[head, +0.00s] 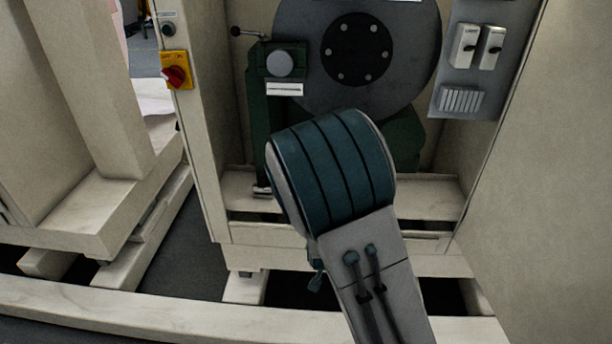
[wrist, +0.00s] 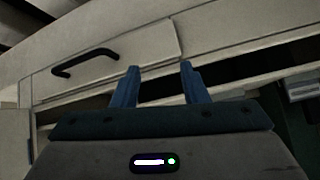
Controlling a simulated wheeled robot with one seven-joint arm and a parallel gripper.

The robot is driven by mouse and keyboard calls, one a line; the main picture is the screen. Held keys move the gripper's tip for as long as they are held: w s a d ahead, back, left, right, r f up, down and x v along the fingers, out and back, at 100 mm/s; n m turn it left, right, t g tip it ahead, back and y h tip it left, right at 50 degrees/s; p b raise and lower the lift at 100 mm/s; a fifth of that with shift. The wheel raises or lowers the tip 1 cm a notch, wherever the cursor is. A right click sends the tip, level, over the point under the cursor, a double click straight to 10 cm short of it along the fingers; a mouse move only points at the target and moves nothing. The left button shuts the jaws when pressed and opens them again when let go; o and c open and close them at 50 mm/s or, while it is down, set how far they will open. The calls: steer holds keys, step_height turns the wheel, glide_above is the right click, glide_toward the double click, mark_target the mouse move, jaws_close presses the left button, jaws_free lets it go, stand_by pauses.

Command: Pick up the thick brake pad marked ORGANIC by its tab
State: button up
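No brake pad, and no ORGANIC marking, can be made out in either view. In the wrist view my gripper (wrist: 158,67) shows two blue fingers, spread apart with nothing between them. Beyond the fingers are a cream panel and a dark gap. In the head view my own teal and grey arm fills the middle and hides what lies behind it; the gripper fingers cannot be clearly made out there.
A cream cabinet frame surrounds a dark disc (head: 357,48) and a green mount. A red knob on a yellow plate (head: 176,72) is at left, a grey switch panel (head: 470,60) at right. Cream beams (head: 150,308) cross the floor. The wrist view shows a black handle (wrist: 85,62).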

steer(key=w+a+r+n+t+p, duration=0.3)
steer(key=w+a+r+t, duration=0.1)
steer(key=a+r+t, duration=0.45)
steer(key=shift+t+y, duration=0.3)
steer(key=shift+t, duration=0.05)
steer(key=shift+w+d+f+b, duration=0.15)
steer(key=shift+w+b, duration=0.05)
steer(key=shift+w, duration=1.6)
steer(key=shift+w+d+f+b, duration=0.1)
steer(key=shift+w+f+b, duration=0.1)
steer(key=shift+w, duration=1.55)
steer(key=shift+w+d+f+b, duration=0.1)
steer(key=shift+w+d+b, duration=0.1)
steer(key=shift+w, duration=1.6)
jaws_close()
steer(key=shift+r, duration=0.15)
